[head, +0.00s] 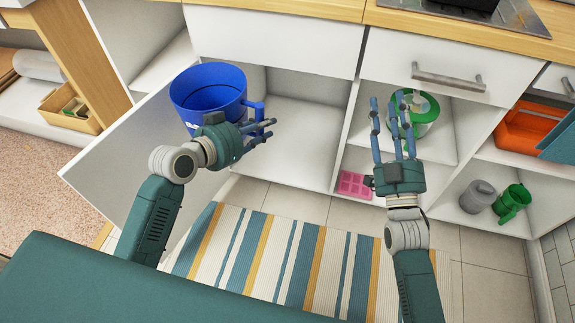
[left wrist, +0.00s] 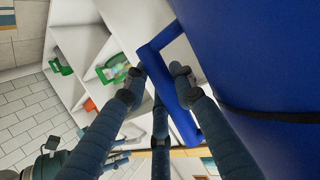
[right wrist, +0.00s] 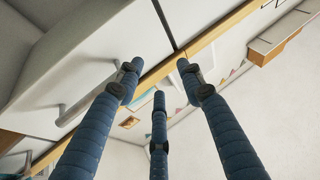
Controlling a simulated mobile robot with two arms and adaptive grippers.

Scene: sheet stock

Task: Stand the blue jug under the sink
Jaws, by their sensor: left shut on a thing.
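The blue jug (head: 208,92) is in the head view at upper left, its open top facing up toward the camera. My left gripper (head: 262,130) is shut on the jug's handle at its right side. In the left wrist view the handle (left wrist: 168,90) runs between the fingers, and the jug's wall (left wrist: 255,60) fills the right. The jug is held in front of an open white cabinet (head: 290,120) with an empty-looking compartment. No sink basin shows. My right gripper (head: 393,120) has its fingers spread and holds nothing; it also shows in the right wrist view (right wrist: 155,80).
An open white door (head: 115,190) stands left of the cabinet. Right of it, shelves hold a green-lidded container (head: 425,108), a pink tray (head: 352,184), a grey jug (head: 477,196), a green jug (head: 511,203) and an orange bin (head: 530,130). A striped rug (head: 290,255) lies on the floor.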

